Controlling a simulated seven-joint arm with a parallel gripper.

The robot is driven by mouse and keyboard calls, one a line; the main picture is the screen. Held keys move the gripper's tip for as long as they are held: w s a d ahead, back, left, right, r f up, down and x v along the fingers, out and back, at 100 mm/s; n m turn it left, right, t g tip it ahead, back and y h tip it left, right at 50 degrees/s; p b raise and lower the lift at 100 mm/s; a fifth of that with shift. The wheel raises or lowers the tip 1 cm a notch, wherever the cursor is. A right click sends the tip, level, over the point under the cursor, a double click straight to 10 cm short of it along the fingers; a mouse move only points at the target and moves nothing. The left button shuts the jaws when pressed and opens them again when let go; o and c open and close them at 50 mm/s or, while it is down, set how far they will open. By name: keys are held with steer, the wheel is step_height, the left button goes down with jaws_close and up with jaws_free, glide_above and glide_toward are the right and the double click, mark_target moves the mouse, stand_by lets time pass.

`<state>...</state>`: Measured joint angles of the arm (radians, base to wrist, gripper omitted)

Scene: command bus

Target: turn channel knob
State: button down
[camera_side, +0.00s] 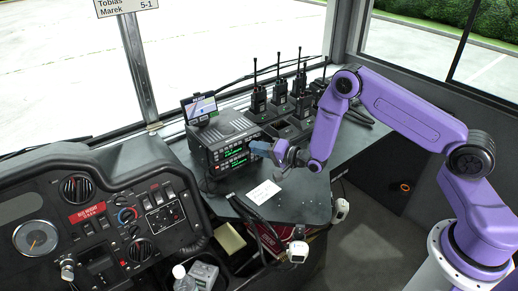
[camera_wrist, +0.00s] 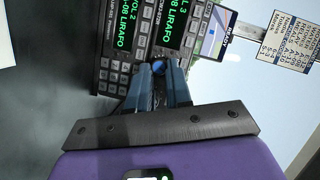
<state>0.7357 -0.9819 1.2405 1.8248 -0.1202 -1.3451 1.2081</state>
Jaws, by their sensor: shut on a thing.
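The radio units (camera_side: 230,150) are stacked in a black housing on the dashboard counter. In the wrist view two panels with green text show sideways, one on the left (camera_wrist: 124,25) and one on the right (camera_wrist: 175,28). A small round blue-topped knob (camera_wrist: 158,68) sits at the lower end of the right panel. My gripper (camera_wrist: 158,77) has its two blue fingers close around this knob, shut on it. In the side view my gripper (camera_side: 255,148) reaches the radio front from the right, and the fingers hide the knob there.
Handheld radios (camera_side: 280,95) with upright antennas stand in chargers behind and right of the radio housing. A small screen (camera_side: 200,107) sits on top of it. A white paper (camera_side: 263,192) lies on the counter in front. The driver's dashboard (camera_side: 110,215) is on the left.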

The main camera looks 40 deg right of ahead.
stand_by(0.4)
steer(key=c, duration=1.3)
jaws_free()
steer(key=shift+c, duration=0.2)
steer(key=v, duration=1.7)
steer(key=shift+s, duration=0.2)
steer(key=shift+d, duration=0.1)
